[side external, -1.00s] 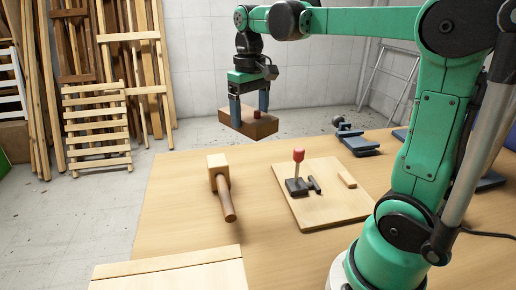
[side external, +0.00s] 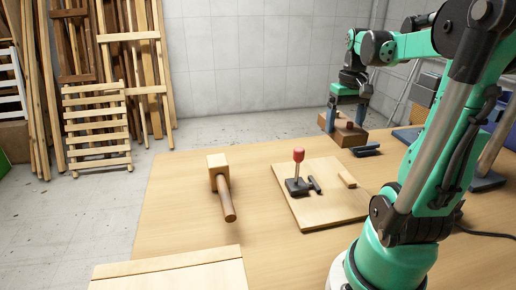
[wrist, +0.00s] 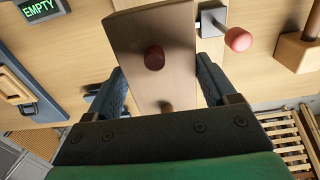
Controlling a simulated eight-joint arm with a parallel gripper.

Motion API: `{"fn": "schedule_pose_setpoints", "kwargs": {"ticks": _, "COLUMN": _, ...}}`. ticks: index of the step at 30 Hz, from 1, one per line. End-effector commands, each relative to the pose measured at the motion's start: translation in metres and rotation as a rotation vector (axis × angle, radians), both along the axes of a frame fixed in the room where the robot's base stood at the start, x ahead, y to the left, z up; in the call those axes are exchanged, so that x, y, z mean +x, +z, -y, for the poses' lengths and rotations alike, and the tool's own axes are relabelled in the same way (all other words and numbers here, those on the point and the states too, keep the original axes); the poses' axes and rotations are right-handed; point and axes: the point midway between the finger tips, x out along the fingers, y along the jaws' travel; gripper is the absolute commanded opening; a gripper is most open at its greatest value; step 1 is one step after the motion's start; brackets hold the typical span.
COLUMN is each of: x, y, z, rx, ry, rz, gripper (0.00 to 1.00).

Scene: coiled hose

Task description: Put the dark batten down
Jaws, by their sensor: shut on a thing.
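The dark batten (side external: 346,135) is a brown wooden block with a reddish-brown knob on its top. My gripper (side external: 346,117) is shut on it, a finger on either side, at the far right of the bench. In the wrist view the batten (wrist: 150,25) runs lengthwise between the fingers of my gripper (wrist: 159,70), with the dark knob in the middle. The batten looks held above the bench top, but its underside is hidden and I cannot tell the gap.
A board (side external: 325,212) carries a red-knobbed toggle clamp (side external: 298,170). A mallet (side external: 221,186) lies left. The wrist view shows an "EMPTY" sign (wrist: 40,10) and a blue-grey tray (wrist: 17,86). Bench space between mallet and board is clear.

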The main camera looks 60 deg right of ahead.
Motion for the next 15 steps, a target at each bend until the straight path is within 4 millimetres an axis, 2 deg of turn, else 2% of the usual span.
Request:
{"fn": "schedule_pose_setpoints", "kwargs": {"ticks": 3, "x": 0.000, "y": -0.027, "z": 0.000, "rx": 0.000, "ry": 0.000, "rz": 0.000, "gripper": 0.07}}
{"fn": "schedule_pose_setpoints", "kwargs": {"ticks": 9, "x": 0.000, "y": -0.066, "z": 0.000, "rx": 0.000, "ry": 0.001, "rz": 0.000, "gripper": 0.07}}
{"fn": "schedule_pose_setpoints", "kwargs": {"ticks": 15, "x": 0.000, "y": -0.086, "z": 0.000, "rx": 0.000, "ry": 0.001, "rz": 0.000, "gripper": 0.07}}
